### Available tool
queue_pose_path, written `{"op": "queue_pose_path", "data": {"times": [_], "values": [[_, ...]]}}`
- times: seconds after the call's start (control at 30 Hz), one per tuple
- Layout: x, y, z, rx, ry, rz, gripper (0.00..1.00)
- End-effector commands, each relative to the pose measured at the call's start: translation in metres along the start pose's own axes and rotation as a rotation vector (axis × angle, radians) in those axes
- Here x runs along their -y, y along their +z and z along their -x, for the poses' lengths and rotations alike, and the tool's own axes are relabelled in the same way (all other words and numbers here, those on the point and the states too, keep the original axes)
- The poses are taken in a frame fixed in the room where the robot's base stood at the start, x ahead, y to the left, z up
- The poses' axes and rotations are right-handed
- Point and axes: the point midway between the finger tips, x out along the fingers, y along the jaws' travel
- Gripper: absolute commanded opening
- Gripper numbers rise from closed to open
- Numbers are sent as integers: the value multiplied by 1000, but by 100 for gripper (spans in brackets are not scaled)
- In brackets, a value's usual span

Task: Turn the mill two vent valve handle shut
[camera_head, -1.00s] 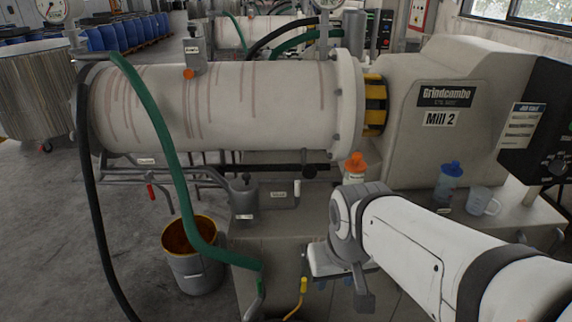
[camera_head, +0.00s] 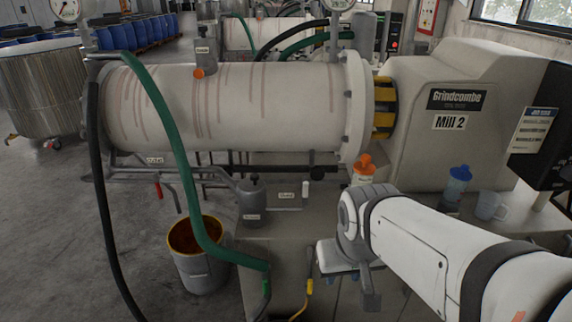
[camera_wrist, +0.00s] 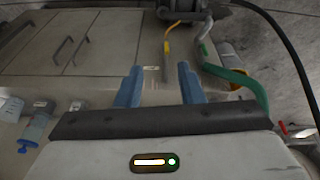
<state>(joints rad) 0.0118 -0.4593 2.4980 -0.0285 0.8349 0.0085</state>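Mill 2 is a long pale drum (camera_head: 225,105) with brown streaks, joined to a grey housing (camera_head: 470,115) marked "Mill 2". Several small handles show around it: an orange one (camera_head: 198,73) on the drum's top, a red one (camera_head: 158,190) at lower left, a white one (camera_head: 305,190) under the drum, and yellow (camera_head: 309,287) and green (camera_head: 266,287) ones low in front. I cannot read which is the vent valve. My gripper (camera_wrist: 159,86) is open and empty, its blue fingers apart. In the head view it hangs low beside the bench, partly hidden by my wrist.
A green hose (camera_head: 165,115) and a black hose (camera_head: 100,200) hang at left. A bucket (camera_head: 200,262) stands on the floor. An orange-capped bottle (camera_head: 363,168), a blue-capped bottle (camera_head: 458,183) and a mug (camera_head: 490,205) stand on the bench near my arm.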

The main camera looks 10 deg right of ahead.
Motion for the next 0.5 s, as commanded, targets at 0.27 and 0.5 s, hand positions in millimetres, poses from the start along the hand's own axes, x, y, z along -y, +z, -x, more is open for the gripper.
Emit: {"op": "queue_pose_path", "data": {"times": [0.27, 0.5], "values": [[-45, -98, -49, -346, 120, 18, 34], [-61, -178, -77, -691, 103, 110, 34]]}}
